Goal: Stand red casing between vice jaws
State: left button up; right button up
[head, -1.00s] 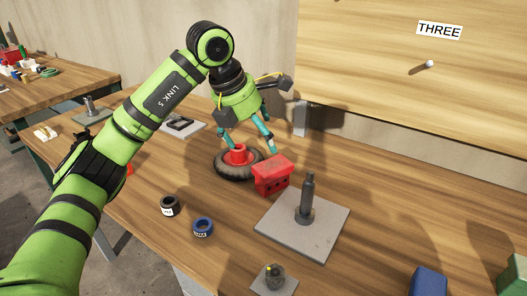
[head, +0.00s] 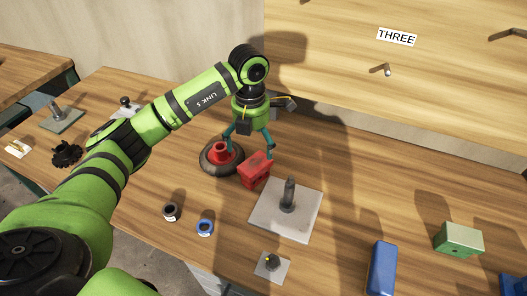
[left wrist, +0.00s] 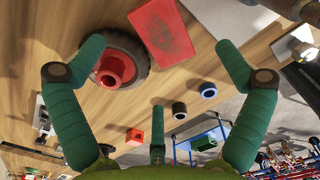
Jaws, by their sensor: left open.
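The red casing (head: 255,170), a boxy red block, rests on the wooden bench beside a black tyre (head: 212,168) with a red hub (head: 220,153). My left gripper (head: 249,147) is above the tyre and casing, its fingers spread with nothing held. In the left wrist view the casing (left wrist: 165,35) lies between the open fingers (left wrist: 160,47), nearer the right finger, beyond the fingertips. The red hub (left wrist: 115,70) shows close to the left finger. I cannot make out vice jaws in these frames. My right gripper is not in view.
A grey plate with a dark upright post (head: 287,195) stands right of the casing. A black ring (head: 171,211), a blue ring (head: 205,227) and a small plate with a dark knob (head: 271,261) lie nearer. Blue (head: 381,268) and green (head: 458,239) blocks stand at right.

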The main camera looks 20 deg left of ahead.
aim_at(252, 161)
pick_arm(q)
jog(key=shift+f, duration=0.25)
jog(key=f+p, duration=0.3)
jog(key=f, duration=0.3)
jog(key=shift+a, duration=0.2)
jog(key=shift+w+f, duration=0.1)
jog(key=shift+f, duration=0.3)
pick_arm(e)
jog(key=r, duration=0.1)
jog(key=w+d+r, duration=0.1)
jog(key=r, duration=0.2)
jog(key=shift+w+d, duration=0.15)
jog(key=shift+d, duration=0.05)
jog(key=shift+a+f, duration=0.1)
pick_arm(q)
jog(key=shift+f, duration=0.2)
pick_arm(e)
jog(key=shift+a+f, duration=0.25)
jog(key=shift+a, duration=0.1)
pick_arm(q)
jog(key=c, duration=1.7)
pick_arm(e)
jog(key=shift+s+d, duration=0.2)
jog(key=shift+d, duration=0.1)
